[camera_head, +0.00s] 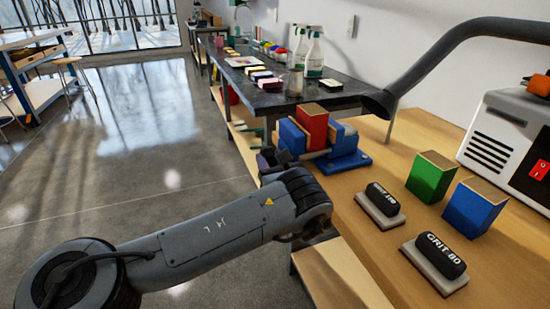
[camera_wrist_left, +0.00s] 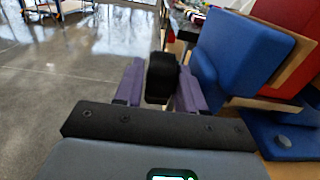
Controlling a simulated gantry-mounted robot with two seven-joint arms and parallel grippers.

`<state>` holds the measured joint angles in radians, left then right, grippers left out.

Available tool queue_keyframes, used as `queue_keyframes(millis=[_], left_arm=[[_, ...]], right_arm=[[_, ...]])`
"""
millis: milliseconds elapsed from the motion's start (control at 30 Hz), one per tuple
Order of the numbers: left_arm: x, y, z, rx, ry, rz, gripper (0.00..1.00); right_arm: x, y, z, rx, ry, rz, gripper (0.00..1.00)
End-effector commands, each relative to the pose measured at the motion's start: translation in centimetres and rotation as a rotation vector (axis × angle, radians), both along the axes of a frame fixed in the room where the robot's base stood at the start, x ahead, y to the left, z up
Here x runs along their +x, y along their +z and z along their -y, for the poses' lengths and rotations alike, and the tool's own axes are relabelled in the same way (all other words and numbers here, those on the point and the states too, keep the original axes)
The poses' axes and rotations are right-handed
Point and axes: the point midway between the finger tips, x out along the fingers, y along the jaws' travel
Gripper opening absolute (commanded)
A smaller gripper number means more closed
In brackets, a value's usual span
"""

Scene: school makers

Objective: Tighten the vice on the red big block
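The blue vice (camera_head: 349,160) stands at the near left edge of the wooden bench, and its blue jaws also show in the wrist view (camera_wrist_left: 235,50). The red big block (camera_head: 311,126) stands upright between the jaws, with thin wooden faces beside it. In the wrist view part of the red block (camera_wrist_left: 290,14) shows at the top right. My left gripper (camera_head: 268,160) is at the vice's outer left side. In the wrist view its purple fingers (camera_wrist_left: 160,88) lie on both sides of a black handle (camera_wrist_left: 161,78), apparently closed against it. My right gripper is not in view.
A green block (camera_head: 430,178), a blue block (camera_head: 474,207) and two sanding blocks (camera_head: 381,205) (camera_head: 437,262) sit on the bench. A white machine (camera_head: 508,135) stands at right, with a dark hose (camera_head: 440,55) arching above. A dark table (camera_head: 270,98) with spray bottles is behind.

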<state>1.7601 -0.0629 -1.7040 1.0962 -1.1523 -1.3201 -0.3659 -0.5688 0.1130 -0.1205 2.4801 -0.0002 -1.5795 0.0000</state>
Motion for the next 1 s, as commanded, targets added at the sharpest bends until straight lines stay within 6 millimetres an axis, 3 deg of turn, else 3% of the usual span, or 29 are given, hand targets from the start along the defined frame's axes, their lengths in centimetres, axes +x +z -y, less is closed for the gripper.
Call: queue_keyframes(millis=[367,633,1000], left_arm=[[0.22,0.02,-0.38,0.000,0.004,0.000,0.39],[0.20,0.00,-0.35,0.000,0.004,0.000,0.03],[0.14,-0.16,-0.33,0.028,0.003,0.073,0.03]], right_arm=[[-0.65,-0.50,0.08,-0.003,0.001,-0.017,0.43],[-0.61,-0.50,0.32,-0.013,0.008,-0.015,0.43],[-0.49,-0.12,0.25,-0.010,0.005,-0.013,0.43]])
